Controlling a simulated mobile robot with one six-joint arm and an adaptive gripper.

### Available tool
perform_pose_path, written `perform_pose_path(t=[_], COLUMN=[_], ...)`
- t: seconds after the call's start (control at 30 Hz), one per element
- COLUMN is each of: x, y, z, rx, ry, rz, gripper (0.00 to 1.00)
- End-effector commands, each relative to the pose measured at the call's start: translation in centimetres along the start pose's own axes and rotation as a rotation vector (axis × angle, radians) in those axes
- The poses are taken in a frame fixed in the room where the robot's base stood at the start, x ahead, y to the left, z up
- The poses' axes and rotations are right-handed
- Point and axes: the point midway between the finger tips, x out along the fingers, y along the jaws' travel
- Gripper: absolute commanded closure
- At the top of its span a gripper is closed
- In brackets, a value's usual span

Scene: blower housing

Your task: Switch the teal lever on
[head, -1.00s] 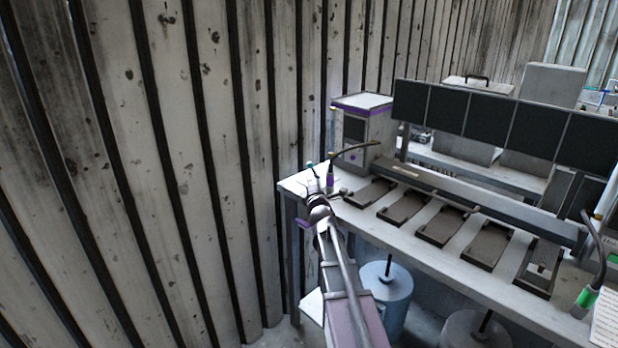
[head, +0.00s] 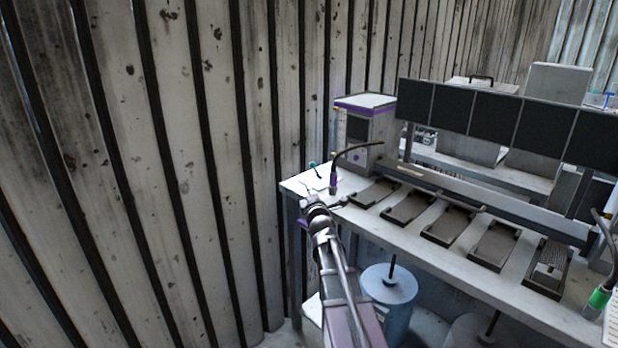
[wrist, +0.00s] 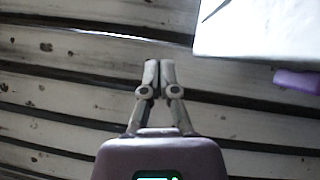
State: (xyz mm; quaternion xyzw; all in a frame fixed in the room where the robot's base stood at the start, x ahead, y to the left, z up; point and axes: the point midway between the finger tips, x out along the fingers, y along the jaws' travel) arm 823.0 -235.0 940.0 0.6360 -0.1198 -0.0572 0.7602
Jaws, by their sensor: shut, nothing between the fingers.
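A small teal-tipped piece (head: 312,165), which looks like the teal lever, stands at the left end of the workbench in the head view. It is too small to tell its position. My gripper (head: 308,203) is just below it in the picture, near the bench's left front corner and apart from it. In the wrist view my gripper (wrist: 159,66) has its two fingertips together, with nothing between them. The teal piece does not show in the wrist view.
A gooseneck with a purple base (head: 333,184) stands just right of the teal piece. A white and purple cabinet (head: 365,128) is behind it. Several dark trays (head: 408,207) line the bench (head: 400,240). A corrugated wall (head: 150,180) rises close on the left.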

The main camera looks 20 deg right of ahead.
Motion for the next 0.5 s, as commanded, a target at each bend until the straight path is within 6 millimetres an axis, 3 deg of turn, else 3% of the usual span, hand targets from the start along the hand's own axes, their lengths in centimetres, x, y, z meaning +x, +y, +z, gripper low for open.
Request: perform_pose_path(t=[0.1,0.5], x=[-0.49,-0.56], y=[-0.94,-0.92], z=[-0.40,-0.64], rx=[0.000,0.001], ry=[0.000,0.001], rz=[0.000,0.000], gripper=[1.00,1.00])
